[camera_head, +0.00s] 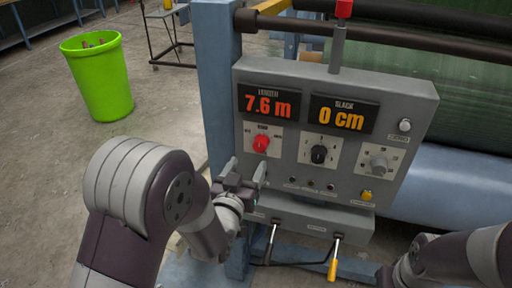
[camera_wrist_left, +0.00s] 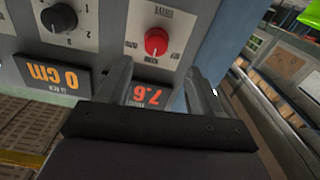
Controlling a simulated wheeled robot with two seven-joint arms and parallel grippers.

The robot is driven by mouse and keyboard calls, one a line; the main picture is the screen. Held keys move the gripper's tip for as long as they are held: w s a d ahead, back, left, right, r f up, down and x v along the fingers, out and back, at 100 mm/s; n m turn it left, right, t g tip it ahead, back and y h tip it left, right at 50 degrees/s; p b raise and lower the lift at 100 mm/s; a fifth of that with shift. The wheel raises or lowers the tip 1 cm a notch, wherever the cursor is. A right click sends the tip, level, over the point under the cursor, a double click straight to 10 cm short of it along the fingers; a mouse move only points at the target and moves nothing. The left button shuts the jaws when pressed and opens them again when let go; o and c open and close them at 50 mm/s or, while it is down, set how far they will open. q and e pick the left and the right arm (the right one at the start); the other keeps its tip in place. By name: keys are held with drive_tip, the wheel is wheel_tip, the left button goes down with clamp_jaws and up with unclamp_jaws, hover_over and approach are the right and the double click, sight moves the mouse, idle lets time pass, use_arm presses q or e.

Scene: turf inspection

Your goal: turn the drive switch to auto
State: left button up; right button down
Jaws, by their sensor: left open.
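The grey control panel (camera_head: 295,110) carries a red knob (camera_head: 261,143) on a pale plate at its left, below the 7.6 m display. The red knob also shows, upside down, in the left wrist view (camera_wrist_left: 157,41). A black knob (camera_head: 319,154) sits to its right. Their small labels are hard to read, so I cannot tell the switch positions. My left gripper (camera_head: 247,170) is open and empty, just below the red knob in the head view. In the left wrist view its fingers (camera_wrist_left: 160,82) stand either side of the knob's line, apart from it.
A grey knob (camera_head: 378,160), a yellow button (camera_head: 366,195) and a red-topped post (camera_head: 341,35) are on the panel. Two levers (camera_head: 334,260) hang below it. A blue upright (camera_head: 215,80) stands at its left, and a green bin (camera_head: 97,76) farther left.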

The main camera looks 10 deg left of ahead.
sight(259, 147)
use_arm(q)
drive_tip(key=w, duration=0.5)
drive_tip(key=w+d+p, duration=0.1)
drive_tip(key=w, duration=0.1)
drive_tip(key=shift+w, duration=0.25)
drive_tip(key=shift+w+a, duration=0.15)
drive_tip(key=shift+w, duration=0.35)
drive_tip(key=c, duration=1.1)
drive_tip(key=shift+o, duration=0.2)
